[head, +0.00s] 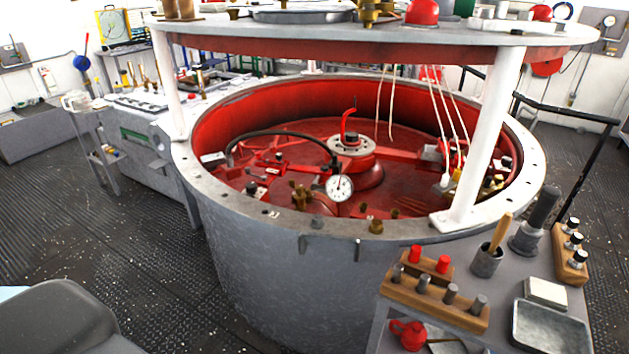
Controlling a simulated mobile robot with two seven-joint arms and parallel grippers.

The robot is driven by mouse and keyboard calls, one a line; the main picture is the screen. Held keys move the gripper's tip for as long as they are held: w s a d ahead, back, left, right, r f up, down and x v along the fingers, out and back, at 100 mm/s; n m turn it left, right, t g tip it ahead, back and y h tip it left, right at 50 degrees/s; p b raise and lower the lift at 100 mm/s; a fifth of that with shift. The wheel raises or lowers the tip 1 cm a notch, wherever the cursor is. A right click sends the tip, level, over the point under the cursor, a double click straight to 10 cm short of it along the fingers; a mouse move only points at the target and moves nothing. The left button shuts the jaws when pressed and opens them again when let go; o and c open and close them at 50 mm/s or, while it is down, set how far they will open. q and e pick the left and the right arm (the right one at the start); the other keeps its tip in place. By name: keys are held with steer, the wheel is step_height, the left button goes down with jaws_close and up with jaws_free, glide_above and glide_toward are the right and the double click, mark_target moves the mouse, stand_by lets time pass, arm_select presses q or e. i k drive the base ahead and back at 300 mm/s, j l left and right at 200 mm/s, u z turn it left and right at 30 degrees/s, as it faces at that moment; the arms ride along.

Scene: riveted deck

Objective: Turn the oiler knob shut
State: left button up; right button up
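A large round grey vat (260,260) with a red inside fills the middle of the head view. A brass fitting with a knob-like shape (300,197) stands inside its near edge. Neither of my grippers is in view.
A white post (482,135) carries a round upper plate (380,36) above the vat. Dark floor (70,200) lies open at left.

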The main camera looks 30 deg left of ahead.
mark_target(300, 190)
steer(key=j+z, duration=0.3)
steer(key=j, duration=0.4)
steer(key=k+j+z, duration=0.25)
steer(key=j, duration=0.4)
steer(key=i+j, duration=0.05)
steer(key=i, duration=0.05)
